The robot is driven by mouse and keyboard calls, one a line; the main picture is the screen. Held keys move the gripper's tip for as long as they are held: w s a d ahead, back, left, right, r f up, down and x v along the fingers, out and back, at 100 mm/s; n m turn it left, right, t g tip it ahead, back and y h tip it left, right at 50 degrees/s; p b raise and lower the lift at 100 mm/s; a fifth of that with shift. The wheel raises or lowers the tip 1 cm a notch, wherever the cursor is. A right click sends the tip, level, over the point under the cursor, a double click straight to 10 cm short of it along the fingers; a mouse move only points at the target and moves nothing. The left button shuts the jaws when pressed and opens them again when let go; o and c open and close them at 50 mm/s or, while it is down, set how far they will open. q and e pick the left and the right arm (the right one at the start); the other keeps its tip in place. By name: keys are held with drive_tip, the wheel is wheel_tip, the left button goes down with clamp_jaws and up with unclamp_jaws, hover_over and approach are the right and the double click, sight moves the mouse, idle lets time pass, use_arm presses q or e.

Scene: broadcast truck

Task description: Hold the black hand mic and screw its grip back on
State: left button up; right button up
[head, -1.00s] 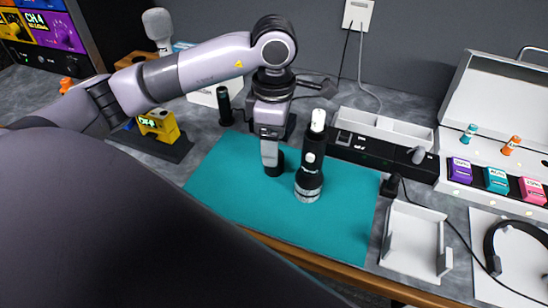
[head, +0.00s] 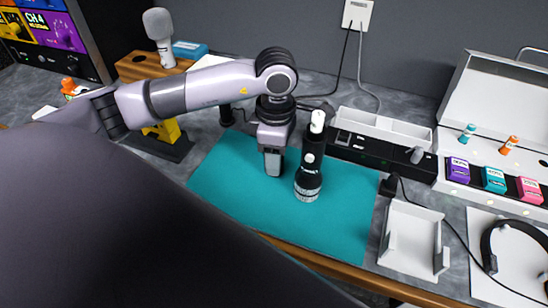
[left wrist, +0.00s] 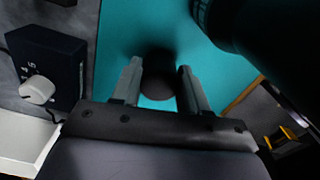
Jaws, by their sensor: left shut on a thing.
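The black hand mic (head: 308,170) stands upright on the teal mat (head: 345,215), its ringed end down and its pale inner part bare at the top. My left gripper (head: 273,163) is just left of the mic, pointing down over the mat. It is shut on a dark round piece, seemingly the mic's grip (left wrist: 160,76), which shows between the fingers in the left wrist view. The fingers mostly hide this piece in the head view. The mic's dark body (left wrist: 265,30) fills the upper right of the wrist view. My right gripper is out of view.
Behind the mat are a black strip with a knob (head: 372,150) and a white divided tray (head: 385,128). To the right are an empty white holder (head: 413,240) and a headset (head: 490,250). A yellow device (head: 165,133) stands left. The mat's right front is clear.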

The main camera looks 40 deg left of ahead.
use_arm(q)
drive_tip(key=shift+r, duration=0.1)
wheel_tip(320, 180, up, 20)
drive_tip(key=p, duration=0.1)
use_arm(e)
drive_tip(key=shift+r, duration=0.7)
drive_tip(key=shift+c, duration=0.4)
